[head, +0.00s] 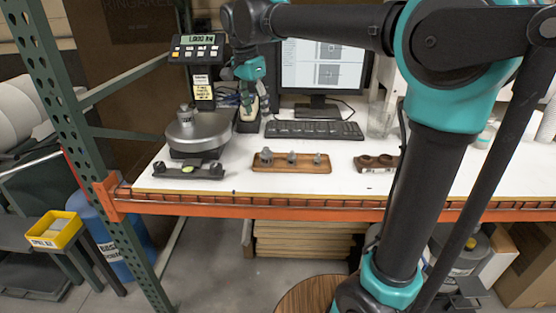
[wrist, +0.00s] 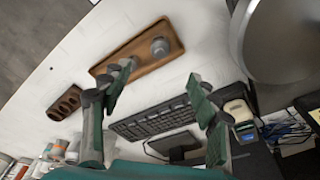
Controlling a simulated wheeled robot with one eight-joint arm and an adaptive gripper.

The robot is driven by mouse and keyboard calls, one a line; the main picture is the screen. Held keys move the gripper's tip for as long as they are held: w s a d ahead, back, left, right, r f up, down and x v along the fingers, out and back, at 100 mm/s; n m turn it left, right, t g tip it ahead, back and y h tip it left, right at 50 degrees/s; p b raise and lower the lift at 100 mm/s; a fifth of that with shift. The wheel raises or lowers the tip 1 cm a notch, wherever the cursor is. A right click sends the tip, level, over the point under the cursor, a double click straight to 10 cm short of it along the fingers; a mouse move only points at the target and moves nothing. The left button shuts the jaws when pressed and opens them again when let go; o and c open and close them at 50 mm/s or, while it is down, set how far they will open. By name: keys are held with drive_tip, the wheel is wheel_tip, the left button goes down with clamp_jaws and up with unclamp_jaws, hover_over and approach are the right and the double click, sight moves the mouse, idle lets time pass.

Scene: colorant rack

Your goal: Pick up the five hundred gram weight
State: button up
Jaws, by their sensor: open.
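A wooden tray (head: 278,168) lies on the white bench with a row of three grey metal weights. The left weight (head: 266,155) looks largest; the middle weight (head: 291,158) and right weight (head: 317,160) look smaller. No markings are readable, so I cannot tell which is five hundred grams.
The scale (head: 200,137) stands left, its display (head: 197,47) seeming to read 1.000 kg. A dark holder (head: 188,171) lies before it. A keyboard (head: 313,130) is behind the tray, a brown holed block (head: 377,162) right. A glass (head: 380,120) stands farther right.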

sight(265, 147)
drive_tip(key=f, duration=0.3)
drive_tip(key=w+d+f, duration=0.1)
drive_tip(key=f, duration=0.6)
drive_tip(key=shift+w+d+f, duration=0.15)
drive_tip(key=shift+d+f, duration=0.05)
drive_tip(key=shift+f, duration=0.2)
drive_tip(key=shift+w+d+f, duration=0.15)
drive_tip(key=shift+w+f, duration=0.05)
drive_tip(key=shift+f, duration=0.65)
drive_tip(key=shift+w+d+f, duration=0.2)
drive_tip(key=shift+f, duration=0.65)
drive_tip(key=shift+w+d+f, duration=0.15)
drive_tip(key=shift+w+f, duration=0.05)
drive_tip(key=shift+f, duration=0.65)
clamp_jaws()
